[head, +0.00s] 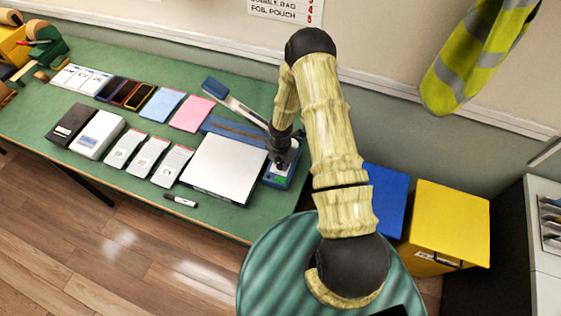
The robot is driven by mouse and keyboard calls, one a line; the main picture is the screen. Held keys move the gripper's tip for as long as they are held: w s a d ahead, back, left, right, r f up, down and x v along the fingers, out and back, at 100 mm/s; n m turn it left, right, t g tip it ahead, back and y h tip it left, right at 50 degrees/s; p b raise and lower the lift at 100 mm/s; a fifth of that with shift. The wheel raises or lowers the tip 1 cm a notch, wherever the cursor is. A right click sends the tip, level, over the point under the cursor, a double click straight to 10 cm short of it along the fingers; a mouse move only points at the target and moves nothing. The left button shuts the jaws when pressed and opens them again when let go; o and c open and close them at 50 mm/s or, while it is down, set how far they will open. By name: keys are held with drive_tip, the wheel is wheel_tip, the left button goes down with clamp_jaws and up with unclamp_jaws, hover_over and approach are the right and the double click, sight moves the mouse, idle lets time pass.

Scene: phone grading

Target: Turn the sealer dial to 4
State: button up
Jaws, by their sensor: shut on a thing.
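The sealer (235,131) is a long blue bar on the green table, with a raised grey lever ending in a blue handle (214,87). Its blue control end (272,181) is at the right, near the table edge, with a small green patch on it. My gripper (281,164) points down onto this control end and is shut on the dial there. The fingers and wrist cover the dial, so its pointer and numbers cannot be read.
A large white pad (226,166) lies just left of my gripper. Phones, pouches, boxes and a marker (180,201) spread further left. Blue (386,192) and yellow (447,222) bins stand right of my arm. A wall chart (285,10) is partly cut off.

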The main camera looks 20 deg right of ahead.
drive_tip(key=shift+f+m, duration=0.1)
drive_tip(key=shift+m, duration=0.2)
drive_tip(key=m+b, duration=0.3)
drive_tip(key=m, duration=0.1)
drive_tip(key=shift+f+b, duration=0.1)
drive_tip(key=shift+b, duration=0.2)
drive_tip(key=m+b, duration=0.3)
drive_tip(key=m, duration=0.2)
drive_tip(key=m+b, duration=0.4)
drive_tip(key=m, duration=0.2)
drive_tip(key=shift+w+m, duration=0.1)
drive_tip(key=shift+m, duration=0.3)
drive_tip(key=shift+r+m+b, duration=0.15)
drive_tip(key=shift+m+b, duration=0.35)
drive_tip(key=shift+m, duration=0.6)
drive_tip(key=shift+r+m+b, duration=0.1)
drive_tip(key=shift+m+b, duration=0.4)
drive_tip(key=shift+m, duration=0.6)
drive_tip(key=o, duration=1)
drive_tip(key=shift+c, duration=0.2)
